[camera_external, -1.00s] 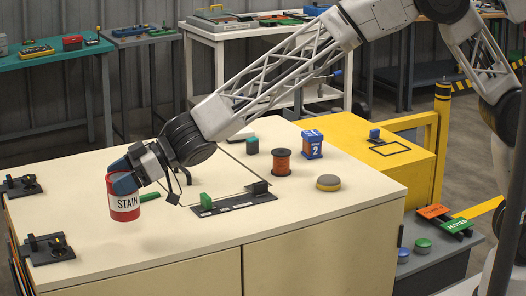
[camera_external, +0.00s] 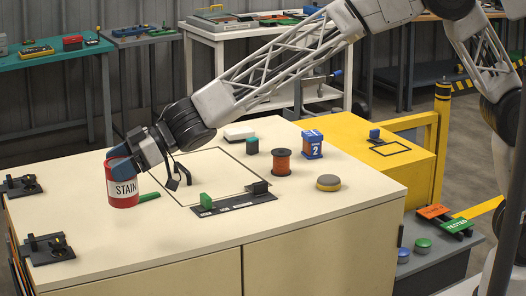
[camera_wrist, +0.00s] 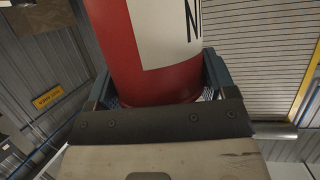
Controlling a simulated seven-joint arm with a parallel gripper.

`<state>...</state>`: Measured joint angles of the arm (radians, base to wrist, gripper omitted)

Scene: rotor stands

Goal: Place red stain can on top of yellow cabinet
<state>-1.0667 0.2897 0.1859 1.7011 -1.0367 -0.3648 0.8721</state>
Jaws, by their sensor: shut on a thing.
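The red stain can (camera_external: 123,188), with a white STAIN label, is held at the left of the external view, over the left part of the cream cabinet top. My gripper (camera_external: 119,165) is shut on the can. The can also fills the upper middle of the wrist view (camera_wrist: 165,70), between the gripper fingers. The can looks upright in the external view and a little above the cream surface. The yellow cabinet (camera_external: 345,128) stands behind and to the right, with a black outlined square and a small blue block on its top.
The cream cabinet top (camera_external: 270,222) carries a black-outlined square, a dark rail with a green block (camera_external: 206,201), a copper spool (camera_external: 281,162), a blue box (camera_external: 312,145) and a yellow-grey puck (camera_external: 328,183). Black clamps (camera_external: 48,249) sit at the left edge. A green piece (camera_external: 149,197) lies beside the can.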

